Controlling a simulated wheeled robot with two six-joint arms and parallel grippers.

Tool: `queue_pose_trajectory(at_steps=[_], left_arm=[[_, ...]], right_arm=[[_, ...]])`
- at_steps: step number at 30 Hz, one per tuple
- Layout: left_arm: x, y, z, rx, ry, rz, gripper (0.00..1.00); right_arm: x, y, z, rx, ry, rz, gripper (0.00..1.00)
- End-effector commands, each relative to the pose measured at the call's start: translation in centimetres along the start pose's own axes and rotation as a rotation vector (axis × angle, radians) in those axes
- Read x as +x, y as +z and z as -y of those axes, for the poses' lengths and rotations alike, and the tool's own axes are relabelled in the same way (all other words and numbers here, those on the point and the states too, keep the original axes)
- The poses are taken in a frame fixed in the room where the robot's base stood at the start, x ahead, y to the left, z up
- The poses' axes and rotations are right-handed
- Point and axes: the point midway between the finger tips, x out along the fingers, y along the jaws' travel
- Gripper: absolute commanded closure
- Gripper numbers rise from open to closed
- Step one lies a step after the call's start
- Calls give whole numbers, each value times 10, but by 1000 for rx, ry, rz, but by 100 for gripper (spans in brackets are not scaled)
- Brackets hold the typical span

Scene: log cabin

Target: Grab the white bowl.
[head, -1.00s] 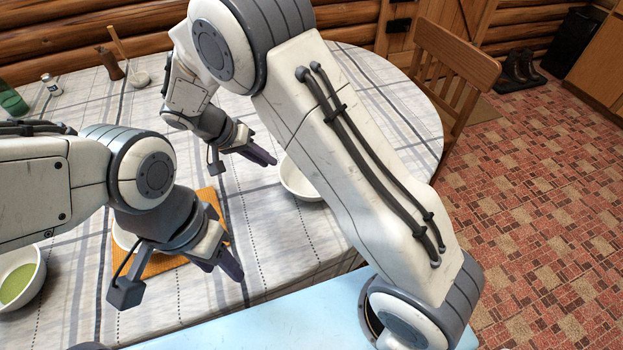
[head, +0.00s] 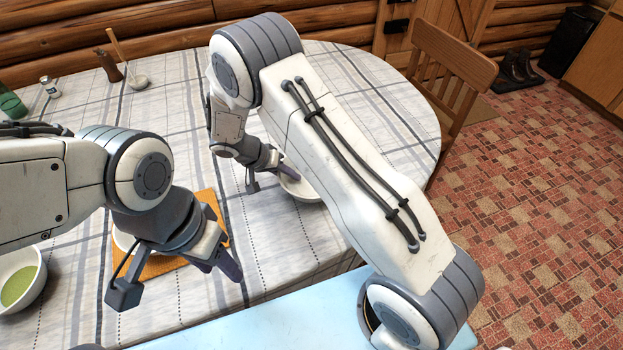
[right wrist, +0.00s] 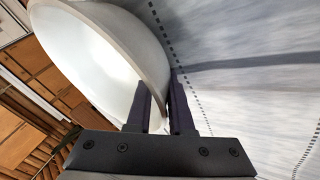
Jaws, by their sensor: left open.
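The white bowl (head: 303,190) stands on the checked tablecloth, partly hidden behind my right arm in the head view. In the right wrist view the bowl (right wrist: 88,50) is large and tilted by the camera angle. My right gripper (head: 286,168) is at the bowl's left rim. Its fingers (right wrist: 166,108) are apart in the right wrist view, one on the inner side of the bowl wall and one outside, with the rim between them. My left gripper (head: 224,266) is open and empty over the near edge of an orange mat.
A white dish (head: 124,240) on the orange mat (head: 160,264) is mostly hidden by my left gripper. A bowl of green soup (head: 20,284) is at the left. A wooden chair (head: 445,75) is at the right.

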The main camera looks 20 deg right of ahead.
Motion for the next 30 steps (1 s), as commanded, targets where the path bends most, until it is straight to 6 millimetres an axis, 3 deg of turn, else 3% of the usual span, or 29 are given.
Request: queue_pose_trajectory(at_steps=[5,8,30], left_arm=[[0,0,0,0,0,0,50],[0,0,0,0,0,0,50],[0,0,0,0,0,0,50]], right_arm=[[1,0,0,0,0,0,80],[0,0,0,0,0,0,100],[0,0,0,0,-1,0,100]])
